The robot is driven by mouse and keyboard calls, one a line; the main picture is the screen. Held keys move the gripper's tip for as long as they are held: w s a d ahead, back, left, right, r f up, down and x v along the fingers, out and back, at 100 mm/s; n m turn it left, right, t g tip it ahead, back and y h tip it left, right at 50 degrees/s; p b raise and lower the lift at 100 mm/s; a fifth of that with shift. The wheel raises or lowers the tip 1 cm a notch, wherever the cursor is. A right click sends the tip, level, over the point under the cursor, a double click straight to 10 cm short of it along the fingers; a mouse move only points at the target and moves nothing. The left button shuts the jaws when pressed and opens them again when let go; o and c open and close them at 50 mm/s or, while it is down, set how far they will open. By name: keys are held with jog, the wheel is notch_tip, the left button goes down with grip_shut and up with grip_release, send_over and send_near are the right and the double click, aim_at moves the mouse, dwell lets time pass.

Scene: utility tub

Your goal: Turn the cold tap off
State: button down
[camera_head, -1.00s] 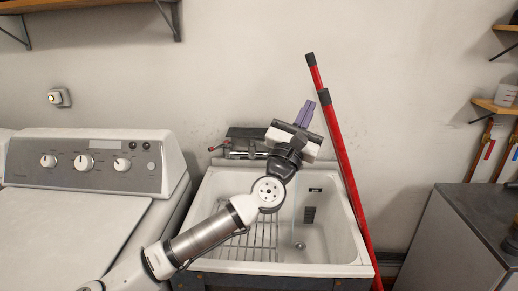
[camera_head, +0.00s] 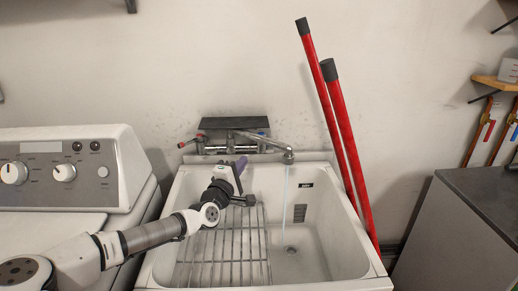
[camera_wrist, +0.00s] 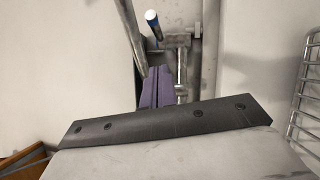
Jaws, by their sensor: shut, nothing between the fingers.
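The wall-mounted faucet (camera_head: 218,148) is above the back rim of the utility tub. Its spout (camera_head: 262,139) reaches right, and a thin stream of water (camera_head: 285,190) falls from its end into the tub. A red-tipped handle (camera_head: 183,144) sticks out at the left. The cold tap's blue-marked handle (camera_wrist: 153,27) shows in the wrist view, just beyond my fingertips, with a pale end. My gripper (camera_head: 241,162), with purple fingers, is shut and empty, below the faucet. The fingers also show in the wrist view (camera_wrist: 157,88). I cannot tell whether they touch the handle.
The white tub (camera_head: 345,240) holds a wire rack (camera_head: 232,245) on its left, below my arm. Two red poles (camera_head: 345,140) lean at its right. A washing machine (camera_head: 115,190) stands left and a grey cabinet (camera_head: 450,240) right. Right of my gripper, the basin is open.

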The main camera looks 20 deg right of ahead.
jog(key=w+d+r+p, duration=0.1)
jog(key=w+d+p, duration=0.1)
jog(key=d, duration=0.5)
jog(key=shift+w+r, duration=0.2)
jog(key=shift+w, duration=0.65)
jog(key=shift+r+p, duration=0.15)
jog(key=shift+p, duration=0.2)
jog(key=d+n+t+y+p, duration=0.1)
jog(key=d+p, duration=0.1)
jog(key=d+n+t+y+p, duration=0.1)
jog(key=y+p, duration=0.1)
jog(key=p, duration=0.1)
jog(key=shift+s+d+n, duration=0.3)
jog(key=shift+s+d, duration=0.1)
